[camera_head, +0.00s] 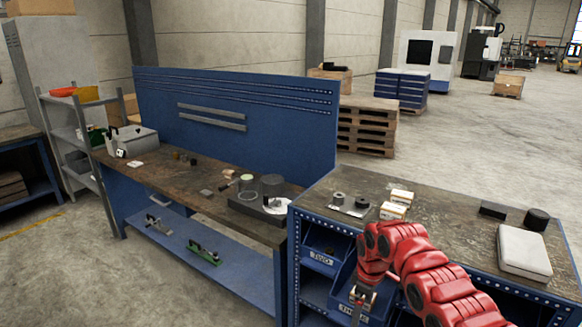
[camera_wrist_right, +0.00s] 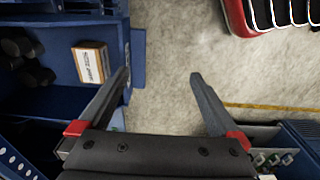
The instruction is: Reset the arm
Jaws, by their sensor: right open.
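My right arm (camera_head: 425,272), red and segmented, comes in from the bottom right in the head view. It is bent, with the gripper (camera_head: 362,297) hanging down in front of the blue bench's shelf bins. In the right wrist view the two dark fingers of the right gripper (camera_wrist_right: 160,76) stand wide apart with nothing between them. Bare concrete floor shows between the fingertips. My left gripper is not in view.
Blue bins (camera_head: 320,250) sit under the right workbench (camera_head: 440,210). A small box (camera_wrist_right: 91,62) lies in a bin left of the fingers. A grey case (camera_head: 523,250) and black cylinder (camera_head: 537,218) stand on the bench. A longer workbench (camera_head: 185,190) stands left.

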